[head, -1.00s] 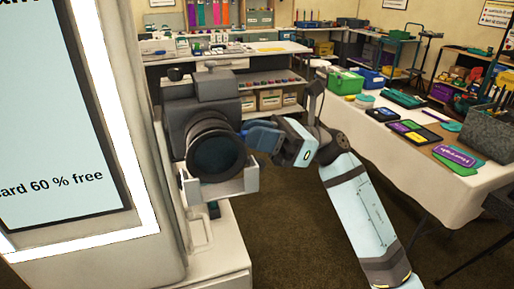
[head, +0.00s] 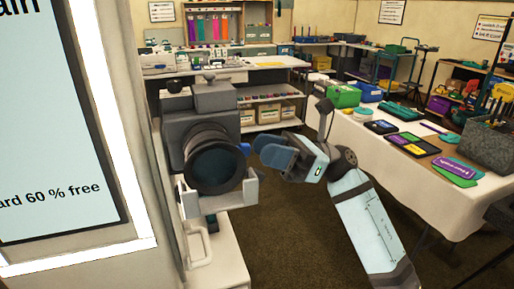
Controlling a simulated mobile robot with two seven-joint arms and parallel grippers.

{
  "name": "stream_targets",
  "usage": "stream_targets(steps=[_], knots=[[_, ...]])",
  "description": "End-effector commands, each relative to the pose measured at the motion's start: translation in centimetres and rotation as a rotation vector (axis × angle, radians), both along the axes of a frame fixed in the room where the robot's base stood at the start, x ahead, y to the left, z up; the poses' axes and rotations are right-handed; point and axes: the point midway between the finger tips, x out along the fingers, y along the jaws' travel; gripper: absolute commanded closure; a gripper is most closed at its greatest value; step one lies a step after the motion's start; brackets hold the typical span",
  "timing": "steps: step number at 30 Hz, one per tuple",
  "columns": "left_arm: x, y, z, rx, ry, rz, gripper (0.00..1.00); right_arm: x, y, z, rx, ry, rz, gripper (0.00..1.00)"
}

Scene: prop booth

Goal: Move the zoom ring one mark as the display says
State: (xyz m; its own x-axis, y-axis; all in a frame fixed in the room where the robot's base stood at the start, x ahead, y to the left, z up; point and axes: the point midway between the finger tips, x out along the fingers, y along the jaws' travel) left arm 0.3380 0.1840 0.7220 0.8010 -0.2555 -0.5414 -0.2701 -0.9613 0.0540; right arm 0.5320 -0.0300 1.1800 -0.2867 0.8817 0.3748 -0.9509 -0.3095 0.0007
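A grey camera (head: 213,98) with a large dark lens (head: 216,165) sits on a light grey mount (head: 222,198). A small blue piece (head: 244,149) shows at the right edge of the lens. The ring's marks are too small to read. My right gripper (head: 264,148) has blue fingers, slightly parted and empty, just right of the lens and apart from it. The display (head: 50,150) is cut off at the left; only "ain" and "ard 60 % free" can be read. My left gripper is not in view.
A white-clothed table (head: 400,160) with a green crate (head: 343,95), trays and signs stands at the right. Shelves with boxes (head: 268,112) line the back. The dark floor between is clear.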

Motion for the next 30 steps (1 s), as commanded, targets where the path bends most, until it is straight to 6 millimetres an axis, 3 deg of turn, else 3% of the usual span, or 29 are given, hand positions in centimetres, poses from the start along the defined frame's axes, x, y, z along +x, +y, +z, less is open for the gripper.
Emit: stream_targets(steps=[6, 13, 19, 30], knots=[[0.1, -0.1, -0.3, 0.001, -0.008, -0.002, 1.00, 1.6, -4.7, -2.2, -0.002, 0.001, -0.005, 0.72], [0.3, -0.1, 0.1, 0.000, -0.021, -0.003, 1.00, 2.8, -8.4, -3.7, -0.002, 0.002, -0.002, 0.72], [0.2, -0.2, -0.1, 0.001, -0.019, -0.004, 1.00, 3.2, -9.7, -4.2, 0.000, 0.000, -0.001, 0.72], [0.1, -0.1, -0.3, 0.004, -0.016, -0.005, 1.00, 3.1, -9.8, -4.4, 0.008, 0.020, -0.003, 0.72]])
